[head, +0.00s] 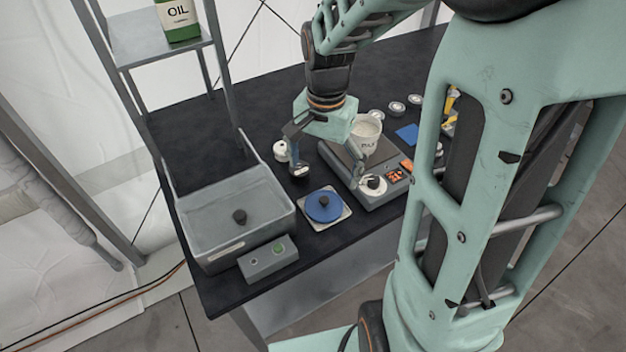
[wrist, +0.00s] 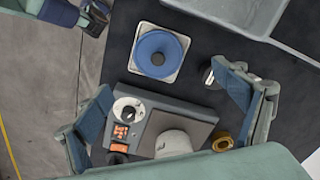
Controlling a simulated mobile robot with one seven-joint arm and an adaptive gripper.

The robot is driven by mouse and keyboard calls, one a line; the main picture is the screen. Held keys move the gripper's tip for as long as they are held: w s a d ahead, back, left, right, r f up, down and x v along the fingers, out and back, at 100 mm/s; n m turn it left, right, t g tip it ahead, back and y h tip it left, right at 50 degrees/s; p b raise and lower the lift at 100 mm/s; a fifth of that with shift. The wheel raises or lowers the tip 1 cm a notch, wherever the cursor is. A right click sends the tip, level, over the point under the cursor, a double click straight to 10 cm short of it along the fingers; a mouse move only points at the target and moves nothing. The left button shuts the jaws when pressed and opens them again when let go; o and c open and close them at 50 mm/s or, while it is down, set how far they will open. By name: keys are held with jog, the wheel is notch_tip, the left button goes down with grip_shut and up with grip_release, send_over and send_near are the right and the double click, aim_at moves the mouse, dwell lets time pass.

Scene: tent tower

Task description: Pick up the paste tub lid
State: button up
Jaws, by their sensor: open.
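A round blue lid with a dark knob (head: 323,206) lies on a pale square plate at the near side of the table. It also shows in the wrist view (wrist: 172,46). No label on it can be read. A pale tub (head: 366,136) with dark lettering stands on a grey device; the wrist view shows it from above (wrist: 173,143). My gripper (head: 326,172) is open and empty, pointing down above the table between the blue lid and the tub. In the wrist view its fingers (wrist: 165,98) are wide apart, with the lid beyond them, not between them.
The grey device (head: 388,196) has a white dial-like disc and orange panel. A grey basin (head: 282,192) and small control box (head: 268,259) stand left of the lid. A small white container (head: 281,151) is near my left finger. A shelf with an oil can (head: 178,20) rises behind.

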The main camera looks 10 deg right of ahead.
aim_at(324, 201)
jog(key=f, duration=1)
jog(key=shift+s+d+f, duration=0.1)
jog(key=shift+s+f, duration=0.15)
jog(key=shift+f, duration=0.05)
jog(key=shift+c, duration=0.3)
jog(key=shift+s, duration=0.1)
jog(key=c, duration=1.1)
jog(key=shift+c, duration=0.2)
